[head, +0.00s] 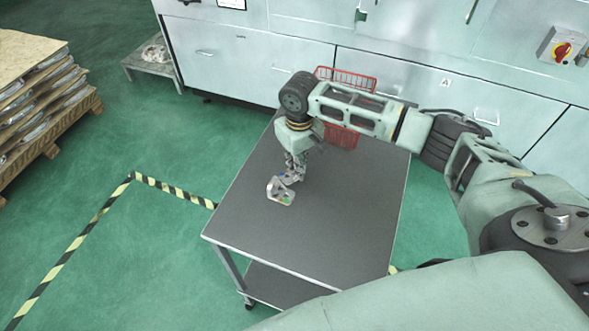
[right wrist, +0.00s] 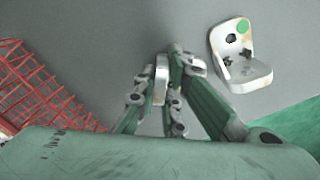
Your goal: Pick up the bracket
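The bracket (head: 281,191) is a small pale metal L-shaped casting with dark holes and a green round mark. It rests on the grey cart top (head: 335,222), near its left edge. It also shows in the right wrist view (right wrist: 243,72), to the right of the fingers. My right gripper (head: 292,176) points down just behind the bracket in the head view. In the right wrist view its fingers (right wrist: 175,65) converge beside the bracket, which is not between them. Pale parts show at the fingertips; whether these are pads or something held is unclear. My left gripper is out of view.
A red wire basket (head: 341,135) stands at the back of the cart, partly hidden by my right arm. Pale cabinets (head: 240,62) stand behind. A loaded pallet (head: 52,118) is at the far left. The front of the cart top is clear.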

